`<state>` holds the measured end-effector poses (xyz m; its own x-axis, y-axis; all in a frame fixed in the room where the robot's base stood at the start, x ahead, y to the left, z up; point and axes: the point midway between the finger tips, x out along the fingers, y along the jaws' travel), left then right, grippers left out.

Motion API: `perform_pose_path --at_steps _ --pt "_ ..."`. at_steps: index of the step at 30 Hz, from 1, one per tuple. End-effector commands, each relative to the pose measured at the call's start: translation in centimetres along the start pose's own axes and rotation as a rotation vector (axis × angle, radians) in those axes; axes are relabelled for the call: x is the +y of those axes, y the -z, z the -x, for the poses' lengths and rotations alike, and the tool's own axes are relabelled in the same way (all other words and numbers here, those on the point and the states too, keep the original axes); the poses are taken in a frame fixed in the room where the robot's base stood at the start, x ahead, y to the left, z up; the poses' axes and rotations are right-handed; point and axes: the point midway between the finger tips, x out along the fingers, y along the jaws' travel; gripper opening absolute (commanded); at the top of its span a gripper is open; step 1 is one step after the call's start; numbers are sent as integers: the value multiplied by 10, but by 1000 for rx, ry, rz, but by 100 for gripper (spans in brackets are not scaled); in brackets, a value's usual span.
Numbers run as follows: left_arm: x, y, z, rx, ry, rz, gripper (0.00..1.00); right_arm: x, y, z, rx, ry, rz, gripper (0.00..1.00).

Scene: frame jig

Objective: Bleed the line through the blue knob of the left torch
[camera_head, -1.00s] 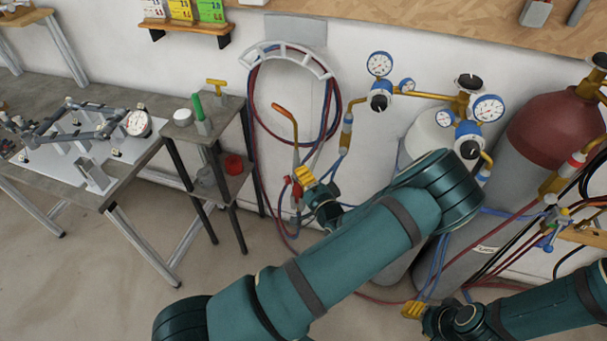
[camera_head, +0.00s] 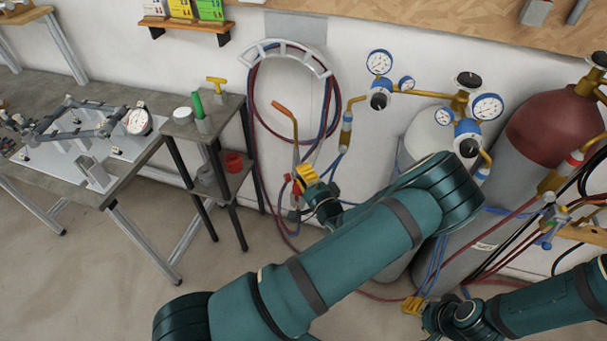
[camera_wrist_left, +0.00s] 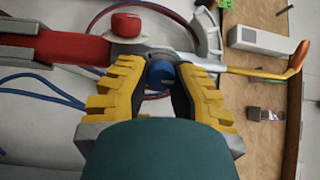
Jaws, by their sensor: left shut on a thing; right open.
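The left torch (camera_head: 296,156) is upright beside the hose loops on the wall, its copper tip (camera_head: 282,108) pointing up and left. In the left wrist view it lies across the picture, with a red handle (camera_wrist_left: 60,46), a red knob (camera_wrist_left: 127,25) and the blue knob (camera_wrist_left: 160,74). My left gripper (camera_wrist_left: 160,84) has its yellow fingers either side of the blue knob and is shut on it. In the head view my left gripper (camera_head: 306,178) hides the blue knob. My right gripper (camera_head: 412,305) is open and low at the right, away from the left torch.
A second torch (camera_head: 551,222) with a blue knob (camera_head: 546,244) hangs at the right. Gas cylinders, including a dark red one (camera_head: 545,130), and gauges (camera_head: 379,64) stand behind my arms. A small stand (camera_head: 205,125) and a workbench (camera_head: 60,180) are at the left.

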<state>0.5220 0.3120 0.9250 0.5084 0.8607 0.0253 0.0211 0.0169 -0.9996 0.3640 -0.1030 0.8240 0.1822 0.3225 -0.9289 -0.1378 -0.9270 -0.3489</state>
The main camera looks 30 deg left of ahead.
Motion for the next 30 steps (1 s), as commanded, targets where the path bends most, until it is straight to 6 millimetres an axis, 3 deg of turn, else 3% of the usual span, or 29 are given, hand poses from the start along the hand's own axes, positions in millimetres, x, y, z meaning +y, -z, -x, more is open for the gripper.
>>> perform_pose_path --at_steps 1,3,16,30 --pt "0 0 0 0 0 0 35 0 0 0 0 0 0 47" --pt "0 0 0 0 0 0 56 0 0 0 0 0 0 47" --pt "0 0 8 1 -1 1 56 0 0 0 0 0 0 47" --pt "0 0 95 3 -1 0 56 0 0 0 0 0 0 47"
